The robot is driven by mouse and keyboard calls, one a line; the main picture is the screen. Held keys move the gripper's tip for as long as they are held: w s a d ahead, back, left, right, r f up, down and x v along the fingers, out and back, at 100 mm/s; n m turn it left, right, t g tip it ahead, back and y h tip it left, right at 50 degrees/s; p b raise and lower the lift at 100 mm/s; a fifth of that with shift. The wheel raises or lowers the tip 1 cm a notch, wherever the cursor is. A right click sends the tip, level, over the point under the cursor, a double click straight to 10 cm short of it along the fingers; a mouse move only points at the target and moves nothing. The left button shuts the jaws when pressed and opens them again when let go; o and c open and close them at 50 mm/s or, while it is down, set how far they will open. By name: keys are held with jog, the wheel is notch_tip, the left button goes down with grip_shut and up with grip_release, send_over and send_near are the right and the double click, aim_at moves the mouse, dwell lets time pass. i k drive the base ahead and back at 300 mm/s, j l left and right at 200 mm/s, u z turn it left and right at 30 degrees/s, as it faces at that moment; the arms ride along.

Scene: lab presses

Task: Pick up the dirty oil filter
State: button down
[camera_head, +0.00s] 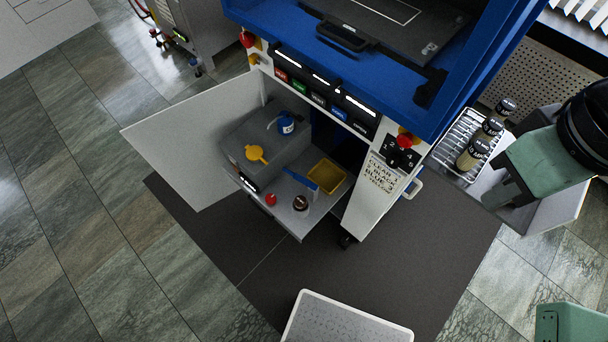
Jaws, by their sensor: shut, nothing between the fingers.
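I cannot tell for sure which object is the dirty oil filter. A small dark round object (300,203) with a pale rim stands near the front of the pulled-out grey shelf. Several cream cylinders with black caps (473,154) stand in a wire rack (451,149) on the right; any dirt is too small to make out. My gripper (493,199) is at the right, in front of and just right of the rack. Its dark fingers are shut and empty, apart from the cylinders.
A white bin (342,322) stands below; the dark mat (300,275) between is clear.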

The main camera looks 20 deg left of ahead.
aim_at(300, 200)
jog(key=u, duration=1.15)
